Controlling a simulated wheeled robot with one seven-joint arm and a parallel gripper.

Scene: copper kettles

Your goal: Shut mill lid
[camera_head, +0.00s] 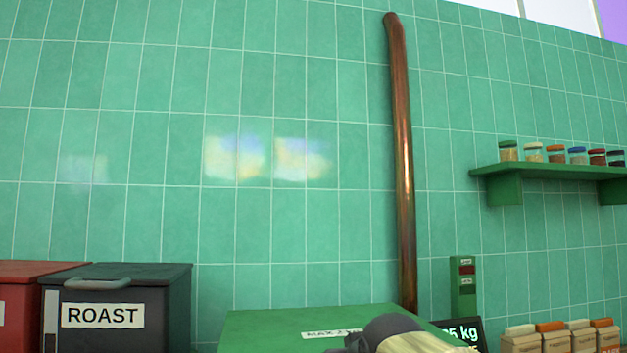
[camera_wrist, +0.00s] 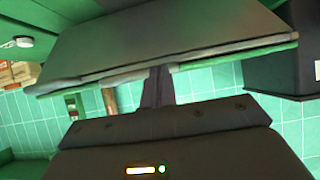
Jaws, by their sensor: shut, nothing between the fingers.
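The mill's green lid (camera_head: 275,323) shows at the bottom middle of the head view as a broad, nearly flat panel with a white "MAX" label, partly cut off by the frame. The mill's body and any gap under the lid are out of sight there. In the wrist view a wide grey-green panel with a green edge (camera_wrist: 190,40), seemingly the lid, fills the top. My gripper (camera_wrist: 159,74) is shut and empty, its dark fingers reaching to that panel's edge. I cannot tell whether they touch it. My arm covers the lid's right part in the head view.
A black bin labelled ROAST (camera_head: 125,300) and a red bin (camera_head: 25,285) stand to the left. A copper pipe (camera_head: 402,170) runs up the tiled wall behind. A scale display (camera_head: 465,332) and small boxes (camera_head: 560,340) are at right, below a jar shelf (camera_head: 550,172).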

